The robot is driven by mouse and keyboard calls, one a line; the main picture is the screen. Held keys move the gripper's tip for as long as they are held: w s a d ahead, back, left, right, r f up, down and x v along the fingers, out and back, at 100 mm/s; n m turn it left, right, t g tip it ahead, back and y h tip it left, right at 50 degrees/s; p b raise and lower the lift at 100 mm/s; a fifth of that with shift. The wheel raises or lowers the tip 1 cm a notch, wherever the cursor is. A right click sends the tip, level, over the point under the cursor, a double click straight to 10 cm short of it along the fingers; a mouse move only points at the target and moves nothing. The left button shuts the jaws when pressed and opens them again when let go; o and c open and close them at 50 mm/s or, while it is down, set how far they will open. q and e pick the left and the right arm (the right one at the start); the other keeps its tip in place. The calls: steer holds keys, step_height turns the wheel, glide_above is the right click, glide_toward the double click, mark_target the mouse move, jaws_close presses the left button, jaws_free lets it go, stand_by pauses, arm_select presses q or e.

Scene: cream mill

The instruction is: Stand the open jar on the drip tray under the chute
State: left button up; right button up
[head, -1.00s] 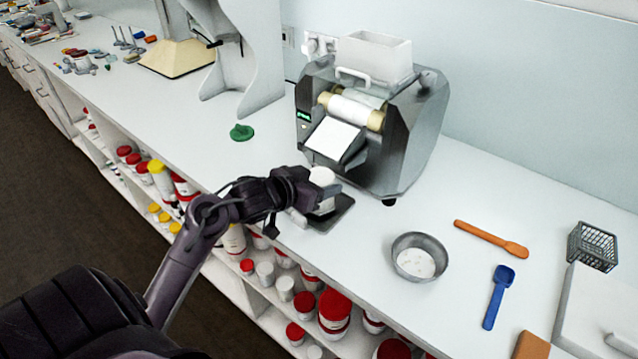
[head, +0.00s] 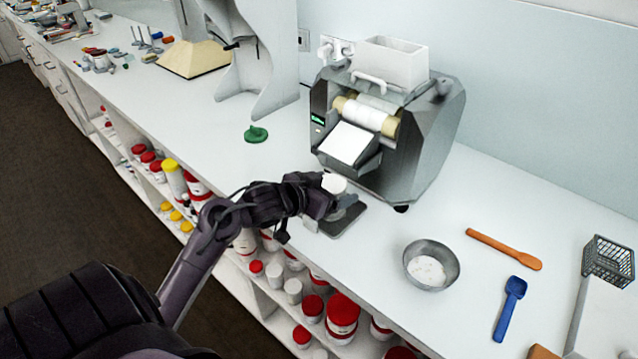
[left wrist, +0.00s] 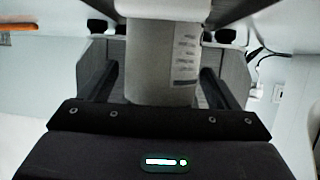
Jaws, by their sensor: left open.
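The white jar (head: 335,184) stands upright at the dark drip tray (head: 351,220), in front of the grey mill (head: 425,135) and below its white sloping chute (head: 345,142). My left gripper (head: 340,198) is around the jar's side, its fingers open. The fingers and hand hide the jar's lower part, so its contact with the tray is unclear. In the left wrist view the jar (left wrist: 160,60), with printed lines on its side, is between the two dark fingers. A green lid (head: 256,134) lies on the counter left of the mill. My right gripper is not in view.
A metal bowl (head: 431,266) with white contents stands right of the tray. Beyond it lie a wooden spatula (head: 503,248), a blue spoon (head: 510,308) and a wire basket (head: 609,261). A white stand (head: 255,60) is at the back left. The counter near the lid is clear.

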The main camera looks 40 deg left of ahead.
arm_select(q)
steer(key=v, duration=1.2)
